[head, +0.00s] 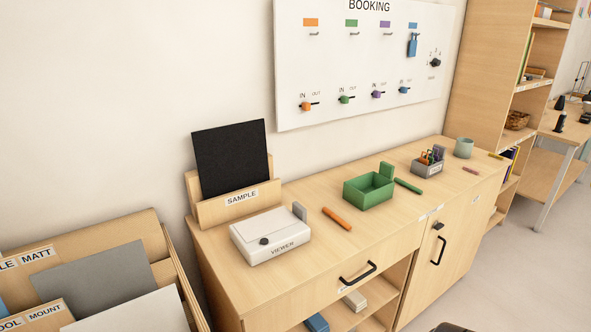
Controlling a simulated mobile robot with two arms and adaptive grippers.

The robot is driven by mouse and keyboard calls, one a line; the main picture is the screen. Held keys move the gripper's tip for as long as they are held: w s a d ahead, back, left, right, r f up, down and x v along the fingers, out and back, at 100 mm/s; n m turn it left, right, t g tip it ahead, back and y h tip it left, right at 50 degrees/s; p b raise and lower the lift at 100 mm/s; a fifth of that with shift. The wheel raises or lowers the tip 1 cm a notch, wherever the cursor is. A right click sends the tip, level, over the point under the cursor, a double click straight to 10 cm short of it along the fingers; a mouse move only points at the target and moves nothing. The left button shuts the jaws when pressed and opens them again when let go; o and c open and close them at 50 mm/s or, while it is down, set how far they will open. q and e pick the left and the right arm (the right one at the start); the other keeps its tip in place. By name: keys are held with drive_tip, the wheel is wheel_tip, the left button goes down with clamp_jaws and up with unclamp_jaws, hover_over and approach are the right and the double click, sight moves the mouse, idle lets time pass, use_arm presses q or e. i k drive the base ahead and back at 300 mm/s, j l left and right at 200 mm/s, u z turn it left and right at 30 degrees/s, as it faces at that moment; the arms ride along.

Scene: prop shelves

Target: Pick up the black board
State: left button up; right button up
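The black board (231,160) stands upright, leaning slightly back, in a wooden holder (207,214) labelled SAMPLE at the left end of the cabinet top. Its lower edge is hidden behind the holder's front panel.
A white VIEWER box (270,230) sits just in front of the holder. An orange stick (337,219), a green tray (358,191) and a pen holder (427,168) lie further right. A bin (90,229) with grey and white boards stands at lower left. The BOOKING panel (345,70) hangs behind.

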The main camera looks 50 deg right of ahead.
sight(230, 158)
drive_tip(key=z, duration=1.15)
drive_tip(key=k+l+u, duration=0.1)
drive_tip(key=u, duration=0.2)
